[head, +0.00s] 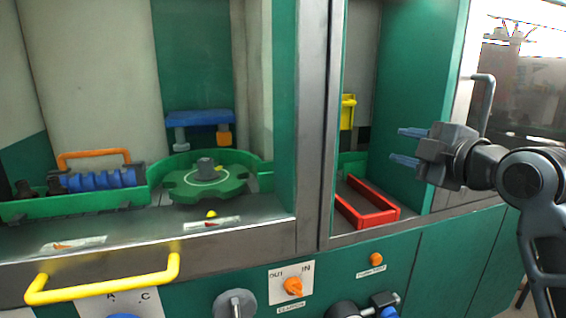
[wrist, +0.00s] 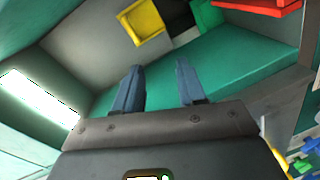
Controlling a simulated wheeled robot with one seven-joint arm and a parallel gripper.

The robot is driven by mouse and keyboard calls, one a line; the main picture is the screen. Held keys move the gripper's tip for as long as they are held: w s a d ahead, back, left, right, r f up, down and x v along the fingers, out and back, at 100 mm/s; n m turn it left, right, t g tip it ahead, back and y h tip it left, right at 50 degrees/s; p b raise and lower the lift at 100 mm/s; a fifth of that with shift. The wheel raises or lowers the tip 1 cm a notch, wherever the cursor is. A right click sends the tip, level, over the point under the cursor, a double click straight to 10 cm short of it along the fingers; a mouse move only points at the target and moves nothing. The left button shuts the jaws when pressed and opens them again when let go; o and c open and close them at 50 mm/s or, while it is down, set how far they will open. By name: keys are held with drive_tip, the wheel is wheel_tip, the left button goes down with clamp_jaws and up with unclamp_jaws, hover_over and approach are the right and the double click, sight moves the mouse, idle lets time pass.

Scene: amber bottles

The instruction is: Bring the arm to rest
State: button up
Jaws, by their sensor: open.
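My gripper (head: 406,146) is in the right half of the head view, at the opening of the right-hand bay. Its two blue-grey fingers point left and stand apart with nothing between them. The wrist view also shows the open, empty fingers (wrist: 160,88), with a green wall panel beyond them. My dark arm runs from the gripper to the right edge of the head view. No amber bottle can be made out in either view.
A red rectangular frame (head: 392,214) lies on the bay floor below my gripper. A yellow part (head: 348,112) is at the back. A steel post (head: 318,120) divides the bays. A green turntable (head: 205,186) stands in the left bay. A yellow handle (head: 105,287) juts out in front.

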drive_tip(key=s+a+f+m+t+h, duration=0.1)
drive_tip(key=s+a+f+m+h, duration=0.1)
drive_tip(key=s+f+m, duration=0.8)
drive_tip(key=s+a+f+m+h, duration=0.3)
drive_tip(key=s+f+m, duration=0.1)
drive_tip(key=s+f, duration=1.05)
drive_tip(key=s+d+m+g, duration=0.1)
drive_tip(key=s+d+m, duration=0.1)
drive_tip(key=s, duration=1.2)
drive_tip(key=s+d+m, duration=0.2)
drive_tip(key=s, duration=1.2)
drive_tip(key=shift+s+f+g, duration=0.15)
drive_tip(key=shift+f+g, duration=0.05)
drive_tip(key=shift+g, duration=0.2)
drive_tip(key=shift+c, duration=0.5)
